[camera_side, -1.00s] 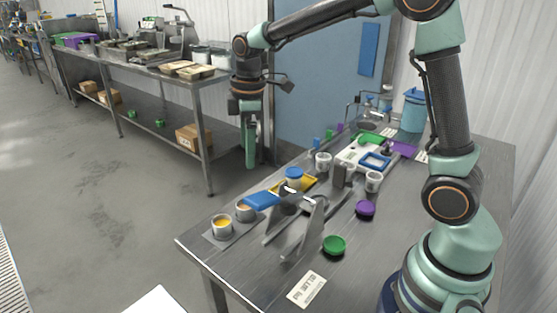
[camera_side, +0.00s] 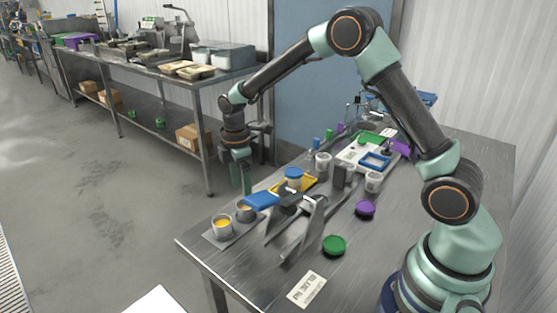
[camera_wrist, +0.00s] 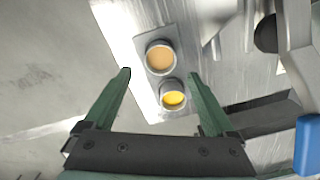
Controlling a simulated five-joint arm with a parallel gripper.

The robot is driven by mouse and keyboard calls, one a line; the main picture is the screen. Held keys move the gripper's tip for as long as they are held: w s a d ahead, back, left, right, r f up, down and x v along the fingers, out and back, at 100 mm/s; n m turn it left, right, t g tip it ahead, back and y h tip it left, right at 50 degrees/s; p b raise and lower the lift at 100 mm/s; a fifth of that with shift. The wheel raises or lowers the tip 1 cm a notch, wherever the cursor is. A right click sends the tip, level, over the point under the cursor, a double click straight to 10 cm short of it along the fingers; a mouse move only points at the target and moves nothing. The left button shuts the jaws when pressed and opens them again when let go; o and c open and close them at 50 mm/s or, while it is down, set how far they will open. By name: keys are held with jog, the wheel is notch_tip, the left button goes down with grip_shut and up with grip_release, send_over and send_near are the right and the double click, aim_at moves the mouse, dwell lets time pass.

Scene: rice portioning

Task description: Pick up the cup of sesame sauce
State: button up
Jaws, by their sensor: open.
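Two small cups stand side by side near the left corner of the steel table. One cup holds tan sauce, which looks like the sesame sauce (camera_side: 244,212); it also shows in the wrist view (camera_wrist: 160,57). The other cup holds yellow sauce (camera_side: 221,226) and shows nearer in the wrist view (camera_wrist: 173,97). My gripper (camera_side: 242,180) is above the cups, pointing down. In the wrist view my gripper (camera_wrist: 160,75) is open and empty, with both cups appearing between its green fingers. Neither finger visibly touches a cup.
A grey metal stand (camera_side: 299,226) and a blue-handled tool (camera_side: 262,201) are close to the right of the cups. A blue-lidded cup (camera_side: 294,178) and yellow tray (camera_side: 306,185) are behind. Purple (camera_side: 365,209) and green (camera_side: 334,246) round items lie further right.

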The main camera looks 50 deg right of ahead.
aim_at(246, 211)
jog(key=f, duration=0.5)
jog(key=shift+s+d, duration=0.2)
jog(key=shift+d, duration=0.05)
grip_shut()
jog(key=shift+r, duration=0.2)
